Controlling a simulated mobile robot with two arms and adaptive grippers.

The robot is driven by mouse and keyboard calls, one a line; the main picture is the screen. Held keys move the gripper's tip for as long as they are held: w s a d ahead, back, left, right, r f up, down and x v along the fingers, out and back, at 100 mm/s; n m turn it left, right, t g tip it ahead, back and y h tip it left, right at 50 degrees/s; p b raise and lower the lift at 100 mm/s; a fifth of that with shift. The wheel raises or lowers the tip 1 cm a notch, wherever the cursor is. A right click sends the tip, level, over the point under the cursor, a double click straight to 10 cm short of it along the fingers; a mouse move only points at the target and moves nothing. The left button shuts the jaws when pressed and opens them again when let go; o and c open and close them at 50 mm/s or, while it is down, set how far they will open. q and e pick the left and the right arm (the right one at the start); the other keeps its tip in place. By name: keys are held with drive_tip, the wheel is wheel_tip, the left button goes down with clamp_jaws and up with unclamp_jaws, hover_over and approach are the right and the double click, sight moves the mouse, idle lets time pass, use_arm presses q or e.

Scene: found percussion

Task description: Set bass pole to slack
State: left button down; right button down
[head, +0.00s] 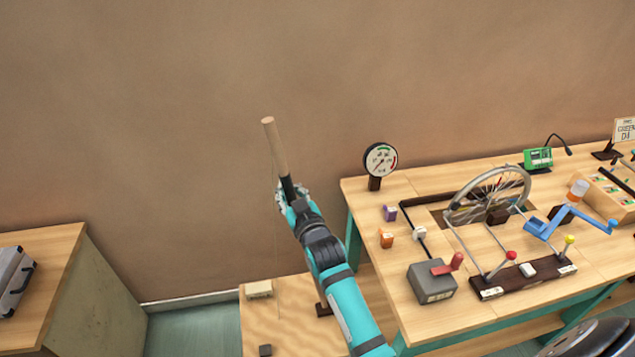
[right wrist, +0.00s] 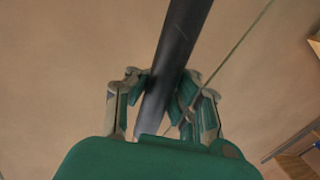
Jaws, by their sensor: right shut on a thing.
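The bass pole (head: 276,148) is a wooden rod with a dark lower sleeve, standing in front of the brown wall left of the workbench. It tilts a little, its top leaning left. My right gripper (head: 290,194) is shut around the dark sleeve. In the right wrist view the dark sleeve (right wrist: 178,55) runs between the fingers of my right gripper (right wrist: 163,95). A thin string (right wrist: 236,45) runs beside the pole there. My left gripper is not in view.
A round dial gauge (head: 380,160) stands at the workbench's (head: 395,290) back left corner. The bench also holds a spoked wheel (head: 487,195), a grey box with red crank (head: 432,283) and levers. A low wooden platform (head: 285,330) lies below. A cabinet (head: 55,240) stands left.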

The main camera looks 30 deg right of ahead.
drive_tip(key=shift+s+a+f, duration=0.1)
drive_tip(key=shift+a+f, duration=0.5)
drive_tip(key=shift+f, duration=0.15)
drive_tip(key=c, duration=1.8)
unclamp_jaws()
drive_tip(key=shift+a, duration=0.1)
drive_tip(key=o, duration=0.5)
drive_tip(key=shift+s+a+r, duration=0.15)
drive_tip(key=shift+s+r, duration=0.15)
drive_tip(key=shift+c, duration=0.2)
drive_tip(key=shift+o, duration=1.1)
drive_tip(key=shift+r, duration=0.1)
drive_tip(key=shift+w+r, duration=0.1)
